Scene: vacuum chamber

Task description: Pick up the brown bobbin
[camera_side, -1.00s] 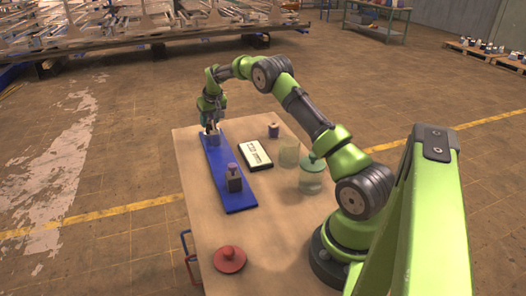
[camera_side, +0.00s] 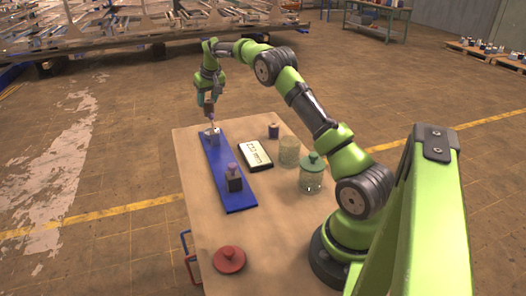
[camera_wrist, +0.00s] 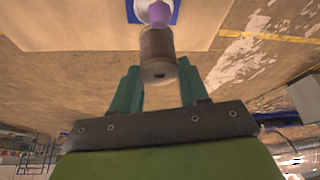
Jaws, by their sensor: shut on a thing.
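The brown bobbin (camera_wrist: 157,55) is a small cylinder with a hole in its end, seen in the wrist view between the two teal fingers of my gripper (camera_wrist: 158,85). My gripper (camera_side: 208,103) is shut on it. In the side view the bobbin (camera_side: 209,110) is small and partly hidden by the fingers. It is held above a grey block (camera_side: 212,139) at the far end of the blue board (camera_side: 214,164). A purple piece (camera_wrist: 158,13) lies just beyond the bobbin in the wrist view; I cannot tell whether they touch.
A dark block with a purple top (camera_side: 234,182) stands at the board's near end. To the right are a display device (camera_side: 254,155), a small spool (camera_side: 273,131), a glass jar (camera_side: 289,152) and a green-lidded jar (camera_side: 312,175). A red lid (camera_side: 229,260) lies at the front.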

